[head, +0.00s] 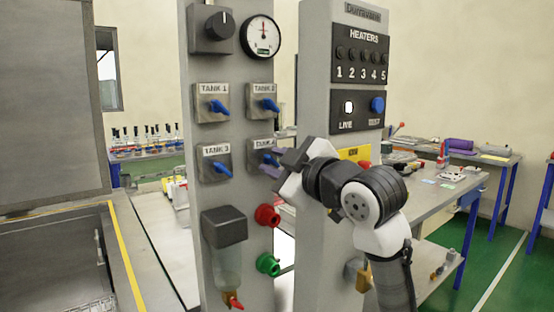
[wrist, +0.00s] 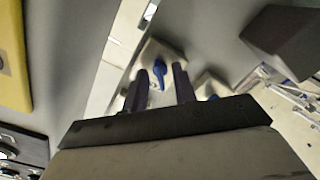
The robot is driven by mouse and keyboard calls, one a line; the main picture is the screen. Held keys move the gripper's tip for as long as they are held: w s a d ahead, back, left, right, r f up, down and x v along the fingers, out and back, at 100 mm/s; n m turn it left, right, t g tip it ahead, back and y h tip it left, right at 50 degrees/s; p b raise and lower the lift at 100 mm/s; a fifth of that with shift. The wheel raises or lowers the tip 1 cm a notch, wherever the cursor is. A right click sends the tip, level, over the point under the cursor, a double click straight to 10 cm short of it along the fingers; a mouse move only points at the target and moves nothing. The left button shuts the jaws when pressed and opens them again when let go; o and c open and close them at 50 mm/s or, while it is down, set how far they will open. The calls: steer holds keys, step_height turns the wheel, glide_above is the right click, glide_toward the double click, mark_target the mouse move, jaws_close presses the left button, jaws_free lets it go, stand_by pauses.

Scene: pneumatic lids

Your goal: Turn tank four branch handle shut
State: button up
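The tank four branch handle (head: 271,157) is a blue lever on a grey square plate, at the lower right of the four labelled handles on the grey panel in the head view. My gripper (head: 274,165) is at this handle, coming from the right, and partly covers its plate and label. In the wrist view the blue lever (wrist: 156,73) shows in the gap between the two dark fingers of my gripper (wrist: 160,68). The fingers are apart, one on each side of the lever, with gaps visible. Contact cannot be told.
The tank one (head: 218,106), tank two (head: 266,104) and tank three (head: 218,166) handles are close by. A red knob (head: 267,215), a green knob (head: 268,264) and a grey-topped bowl unit (head: 224,227) are below. The heaters pillar (head: 314,80) stands right, near my arm.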

steer(key=shift+c, duration=0.2)
jaws_close()
steer(key=shift+m, duration=0.3)
steer(key=m+p, duration=0.1)
steer(key=m, duration=0.1)
steer(key=shift+m, duration=0.4)
steer(key=m+p, duration=0.1)
steer(key=m, duration=0.2)
steer(key=shift+m, duration=0.4)
steer(key=shift+m+p, duration=3.2)
steer(key=shift+m, duration=2.1)
